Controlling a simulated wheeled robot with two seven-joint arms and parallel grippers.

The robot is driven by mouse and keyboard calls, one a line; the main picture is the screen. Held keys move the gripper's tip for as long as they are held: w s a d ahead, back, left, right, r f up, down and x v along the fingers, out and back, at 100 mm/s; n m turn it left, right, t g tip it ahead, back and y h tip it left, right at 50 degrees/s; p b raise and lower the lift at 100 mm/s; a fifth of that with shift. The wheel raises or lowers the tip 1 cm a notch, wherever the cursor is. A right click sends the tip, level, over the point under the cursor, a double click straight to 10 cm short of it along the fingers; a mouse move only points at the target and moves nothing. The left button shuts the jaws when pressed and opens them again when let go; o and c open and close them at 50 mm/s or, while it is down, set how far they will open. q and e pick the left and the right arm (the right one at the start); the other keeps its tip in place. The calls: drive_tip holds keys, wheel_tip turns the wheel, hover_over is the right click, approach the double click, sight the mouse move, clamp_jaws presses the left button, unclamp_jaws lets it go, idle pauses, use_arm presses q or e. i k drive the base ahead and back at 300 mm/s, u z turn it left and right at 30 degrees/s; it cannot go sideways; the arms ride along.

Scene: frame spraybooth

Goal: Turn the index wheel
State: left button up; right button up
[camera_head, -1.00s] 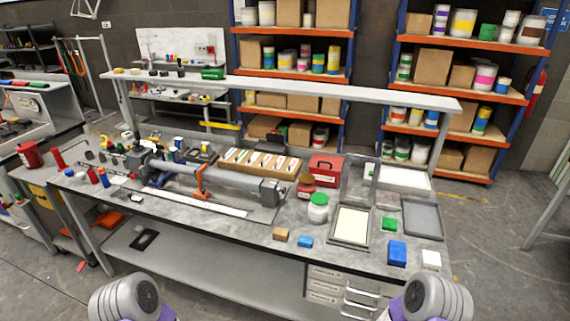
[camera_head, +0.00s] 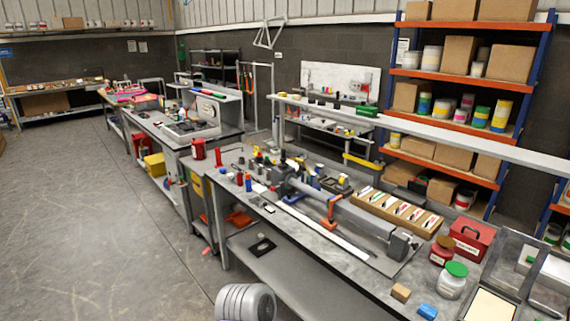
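A long grey fixture (camera_head: 352,220) lies along the workbench, with a dark block (camera_head: 290,170) at its left end, a grey block (camera_head: 398,245) at its right end and an orange clamp (camera_head: 330,212) near its middle. An index wheel cannot be made out for certain; small parts crowd the fixture's left end. Neither gripper is in view. Only a rounded grey part of my own arm shows at the bottom edge, left of centre, well apart from the fixture.
The workbench (camera_head: 300,240) carries a wooden tray of brushes (camera_head: 400,213), a red toolbox (camera_head: 470,241), a green-lidded jar (camera_head: 453,280), a wooden block (camera_head: 400,292) and a blue block (camera_head: 427,312). A raised shelf (camera_head: 400,122) runs behind. Open floor (camera_head: 110,220) lies at left.

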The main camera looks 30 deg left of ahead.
sight(283, 164)
drive_tip(key=u, duration=0.35)
drive_tip(key=k, duration=1)
drive_tip(key=u, duration=1.7)
drive_tip(key=i, duration=1.9)
drive_tip(key=z, duration=0.25)
drive_tip(key=i, duration=1.4)
drive_tip(key=z, duration=1.15)
